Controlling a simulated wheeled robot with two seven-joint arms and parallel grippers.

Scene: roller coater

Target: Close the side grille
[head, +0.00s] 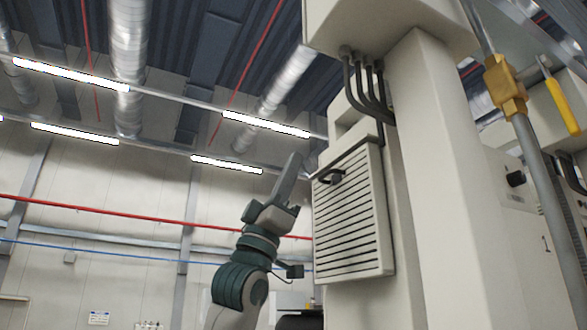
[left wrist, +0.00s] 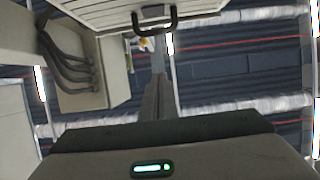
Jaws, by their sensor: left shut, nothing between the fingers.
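The side grille (head: 350,222) is a pale slatted panel on the side of the white machine, right of centre in the head view. It seems to stand out from the body behind it, but I cannot tell how wide the gap is. Its dark handle (head: 331,178) sits near the upper left edge. In the left wrist view the grille (left wrist: 105,14) and its handle (left wrist: 154,22) are at the top. My left gripper (head: 295,158) is shut and empty, pointing up just left of the grille. Its fingers (left wrist: 157,76) appear below the handle in the left wrist view. My right gripper is out of view.
Dark cables (head: 368,92) run down above the grille. A thick white column (head: 445,170) and a grey pipe with a yellow fitting (head: 506,86) stand to the right. Open room lies left of my left arm, with the wall well behind.

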